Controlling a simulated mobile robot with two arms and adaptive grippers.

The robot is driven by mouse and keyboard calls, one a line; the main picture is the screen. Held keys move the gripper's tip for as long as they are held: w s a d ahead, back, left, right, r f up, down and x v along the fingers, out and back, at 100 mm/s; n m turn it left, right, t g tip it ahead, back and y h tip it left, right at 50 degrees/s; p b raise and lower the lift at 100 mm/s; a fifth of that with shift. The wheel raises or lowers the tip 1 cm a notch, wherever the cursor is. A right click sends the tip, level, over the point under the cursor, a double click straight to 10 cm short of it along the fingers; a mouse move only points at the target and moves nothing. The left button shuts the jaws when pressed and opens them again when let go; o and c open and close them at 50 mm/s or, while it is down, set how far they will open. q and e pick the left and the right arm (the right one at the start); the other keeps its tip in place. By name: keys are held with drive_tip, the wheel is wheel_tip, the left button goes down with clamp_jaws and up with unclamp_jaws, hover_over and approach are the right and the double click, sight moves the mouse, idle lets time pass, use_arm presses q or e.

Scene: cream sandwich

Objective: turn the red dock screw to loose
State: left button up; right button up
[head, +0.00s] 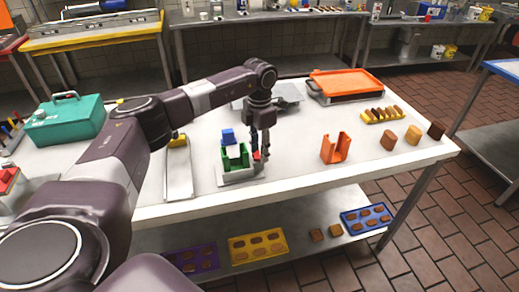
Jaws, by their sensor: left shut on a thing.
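My left gripper (259,153) points down over the white table and is shut on the red dock screw (257,155). Only a small red part of the screw shows beside the fingers. The screw sits at the right side of a dock with a grey base (238,175) and a green holder (234,158). The fingers hide most of the screw, so its turn angle cannot be told. My right gripper is not in view.
A blue block (228,136) stands behind the green holder. A metal tray (179,172) lies left, a teal toolbox (65,119) further left. An orange holder (336,148) stands right, with an orange-lidded tray (345,84) behind. The table is clear between dock and orange holder.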

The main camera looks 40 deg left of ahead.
use_arm(q)
drive_tip(key=shift+r+n, duration=0.1)
drive_tip(key=shift+n, duration=1)
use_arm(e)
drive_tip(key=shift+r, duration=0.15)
use_arm(q)
drive_tip(key=o, duration=1.2)
drive_tip(key=shift+c, duration=0.2)
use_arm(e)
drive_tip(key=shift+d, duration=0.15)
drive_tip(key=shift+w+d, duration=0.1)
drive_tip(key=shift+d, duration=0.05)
use_arm(q)
wheel_tip(320, 180, up, 12)
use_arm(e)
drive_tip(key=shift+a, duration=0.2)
